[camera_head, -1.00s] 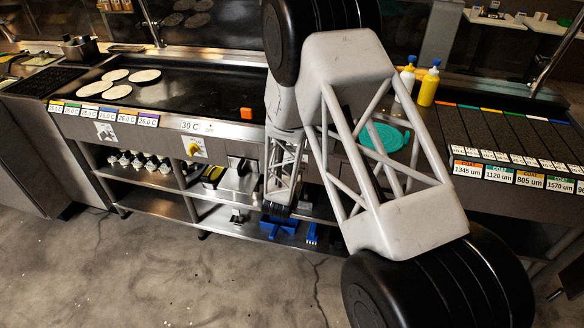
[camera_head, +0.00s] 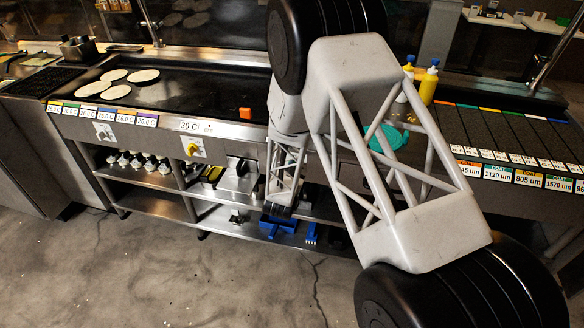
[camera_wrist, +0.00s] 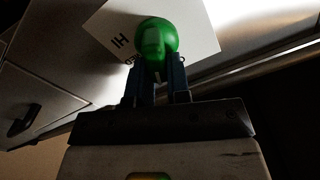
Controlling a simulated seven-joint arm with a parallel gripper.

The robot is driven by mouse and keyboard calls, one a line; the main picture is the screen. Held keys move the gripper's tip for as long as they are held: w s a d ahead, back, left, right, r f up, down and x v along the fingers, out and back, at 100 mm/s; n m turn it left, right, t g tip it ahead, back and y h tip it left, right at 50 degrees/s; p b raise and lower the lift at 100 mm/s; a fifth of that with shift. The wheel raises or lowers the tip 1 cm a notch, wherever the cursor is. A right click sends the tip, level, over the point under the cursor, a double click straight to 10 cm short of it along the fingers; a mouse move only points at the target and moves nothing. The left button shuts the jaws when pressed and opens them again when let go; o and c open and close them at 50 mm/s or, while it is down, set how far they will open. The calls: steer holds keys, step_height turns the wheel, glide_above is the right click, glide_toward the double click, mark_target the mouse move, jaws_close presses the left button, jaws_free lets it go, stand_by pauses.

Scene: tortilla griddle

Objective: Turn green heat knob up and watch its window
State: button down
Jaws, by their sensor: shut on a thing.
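In the wrist view the round green knob (camera_wrist: 157,38) sits at the ends of my gripper's fingers (camera_wrist: 158,68). The two dark fingers stand on either side of it, and the gripper is shut on it. Behind the knob is a white plate (camera_wrist: 115,33) lettered "HI". In the head view my arm hides the green knob and my fingertips. A row of small temperature windows (camera_head: 103,114) with coloured tops runs along the griddle's front edge. Several read near 26 C; the exact digits are hard to read. A separate display (camera_head: 190,126) reads 30 C.
Several tortillas (camera_head: 117,92) lie on the dark griddle (camera_head: 185,95) at left. An orange block (camera_head: 245,113) sits near the griddle's edge. Blue tools (camera_head: 290,228) lie on the shelf below.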

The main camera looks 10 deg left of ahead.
steer(key=shift+d+f+m, duration=0.1)
steer(key=shift+d+m, duration=0.1)
steer(key=shift+m, duration=1.4)
steer(key=c, duration=1.1)
jaws_free()
steer(key=shift+s, duration=0.1)
steer(key=shift+s, duration=3.8)
